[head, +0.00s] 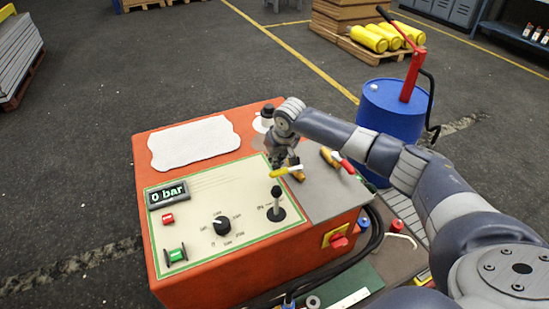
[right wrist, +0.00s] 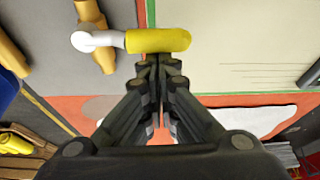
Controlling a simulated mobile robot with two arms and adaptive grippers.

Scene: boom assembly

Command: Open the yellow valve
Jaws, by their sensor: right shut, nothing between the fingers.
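The yellow valve has a yellow lever handle (head: 283,171) on a brass body and sits on the grey plate at the right of the orange control box. In the right wrist view its yellow handle (right wrist: 160,40) lies crosswise, with a white-metal arm running left to the brass body (right wrist: 98,40). My right gripper (head: 278,164) is shut and empty, right at the handle. In the right wrist view its fingertips (right wrist: 158,60) meet just below the handle's middle; I cannot tell whether they touch it. My left gripper is not in view.
A red-handled valve (head: 346,164) stands right of the yellow one. The panel has a 0 bar display (head: 168,194), a black knob (head: 222,225) and a black lever (head: 276,200). A white cloth (head: 195,142) lies behind. A blue drum (head: 392,108) stands at the right.

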